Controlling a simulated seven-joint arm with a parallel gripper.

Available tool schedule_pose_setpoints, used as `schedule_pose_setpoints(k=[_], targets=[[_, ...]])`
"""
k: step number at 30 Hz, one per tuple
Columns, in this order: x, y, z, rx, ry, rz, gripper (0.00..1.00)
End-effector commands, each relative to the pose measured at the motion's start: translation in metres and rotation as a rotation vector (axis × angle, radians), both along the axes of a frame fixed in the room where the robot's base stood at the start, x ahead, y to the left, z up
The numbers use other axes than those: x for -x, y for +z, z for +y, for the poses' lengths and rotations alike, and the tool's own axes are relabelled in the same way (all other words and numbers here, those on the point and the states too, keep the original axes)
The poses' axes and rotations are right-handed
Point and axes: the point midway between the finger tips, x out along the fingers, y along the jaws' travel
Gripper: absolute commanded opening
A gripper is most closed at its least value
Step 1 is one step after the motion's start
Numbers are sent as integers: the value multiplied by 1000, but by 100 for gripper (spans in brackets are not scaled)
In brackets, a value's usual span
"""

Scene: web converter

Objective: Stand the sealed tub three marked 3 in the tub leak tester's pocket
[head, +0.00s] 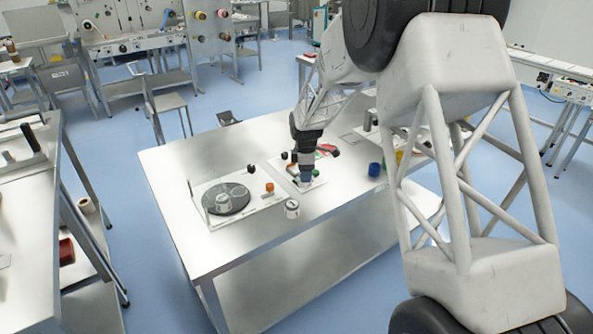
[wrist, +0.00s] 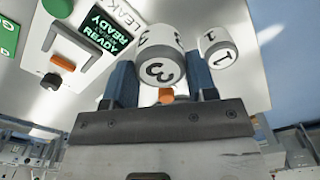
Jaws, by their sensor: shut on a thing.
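The white tub three (wrist: 160,62) is between the two blue fingers of my gripper (wrist: 160,82) in the wrist view, with a black 3 towards the camera. My gripper is shut on it. In the head view my gripper (head: 306,173) points down over a pale plate at the middle of the table. The leak tester's dark screen (wrist: 106,28) with green READY text is at upper left in the wrist view. The tester's pocket is hidden, so I cannot tell whether the tub touches it.
A tub marked 1 (wrist: 218,50) stands close to the right finger in the wrist view. In the head view, a white machine with a dark round disc (head: 228,198) is on the left, and a loose tub (head: 292,208) stands near the table's front edge. A blue cup (head: 374,169) is on the right.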

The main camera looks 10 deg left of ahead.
Motion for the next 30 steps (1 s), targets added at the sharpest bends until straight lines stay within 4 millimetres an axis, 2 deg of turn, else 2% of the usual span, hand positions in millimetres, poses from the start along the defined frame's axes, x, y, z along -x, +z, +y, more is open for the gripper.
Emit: schedule_pose_setpoints(k=[8,30], targets=[[-12,-1,5,0,0,0,31],[-94,-10,36,0,1,0,31]])
